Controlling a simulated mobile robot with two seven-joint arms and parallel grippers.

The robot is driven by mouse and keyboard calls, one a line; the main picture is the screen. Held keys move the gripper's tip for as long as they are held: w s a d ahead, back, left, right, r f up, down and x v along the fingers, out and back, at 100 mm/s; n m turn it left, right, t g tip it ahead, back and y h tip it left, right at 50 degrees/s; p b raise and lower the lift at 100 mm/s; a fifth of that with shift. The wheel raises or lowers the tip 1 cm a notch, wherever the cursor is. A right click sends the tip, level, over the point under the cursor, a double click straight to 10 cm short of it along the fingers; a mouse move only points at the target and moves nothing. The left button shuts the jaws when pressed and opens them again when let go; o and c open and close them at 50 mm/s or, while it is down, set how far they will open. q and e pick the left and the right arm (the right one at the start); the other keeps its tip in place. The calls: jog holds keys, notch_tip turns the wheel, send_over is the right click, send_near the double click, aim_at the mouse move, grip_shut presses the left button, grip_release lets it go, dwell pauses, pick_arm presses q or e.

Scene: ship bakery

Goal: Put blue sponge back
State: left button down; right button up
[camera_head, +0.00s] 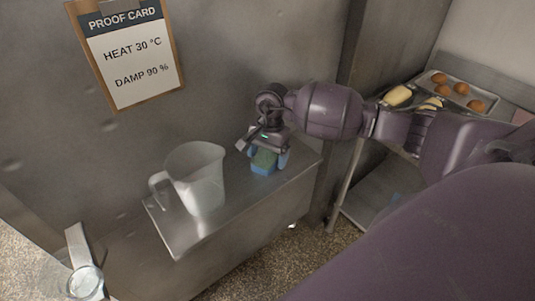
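My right gripper (267,158) comes in from the right and points down over the sponge. Its fingers are on either side of the sponge and look closed on it. The sponge is upright, at or just above the shelf surface; I cannot tell if it touches. My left gripper is not in view.
A clear measuring jug (197,180) stands on the shelf left of the sponge. A proof card (127,52) hangs on the metal wall behind. At the right, a tray (455,84) holds several round buns. A metallic fitting (84,278) is at lower left.

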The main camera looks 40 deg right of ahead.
jog(key=shift+r, duration=0.15)
notch_tip(320, 180, up, 12)
jog(key=d+b, duration=0.1)
jog(key=b, duration=0.1)
jog(key=shift+w+d+f, duration=0.2)
jog(key=shift+w+d, duration=0.1)
jog(key=shift+w, duration=0.15)
dwell(0.4)
